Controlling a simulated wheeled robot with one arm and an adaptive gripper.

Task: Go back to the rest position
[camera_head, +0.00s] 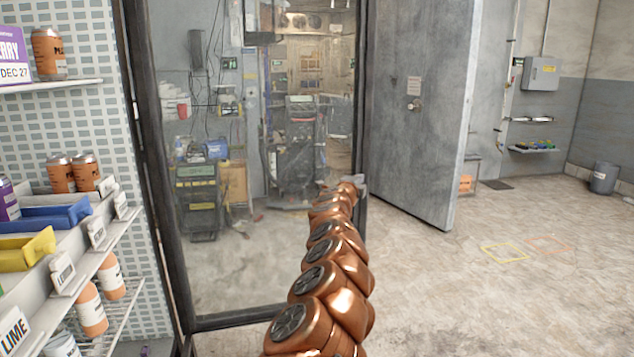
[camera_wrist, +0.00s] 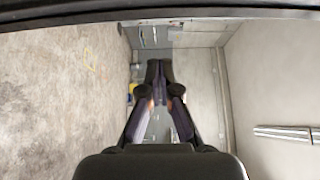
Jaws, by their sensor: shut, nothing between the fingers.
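In the wrist view, my gripper (camera_wrist: 160,68) has its two dark fingers drawn together at the tips, with nothing between them. In the head view, my copper-coloured arm reaches forward from the bottom middle along a glass door (camera_head: 230,265). Its far end is beside the door's dark right-hand frame, near a grey upright piece that looks like a handle (camera_head: 362,200). My fingers cannot be made out there. I cannot tell whether my gripper touches the door.
A grey bin (camera_head: 603,178) is at the far right. The floor (camera_head: 480,300) at right is open.

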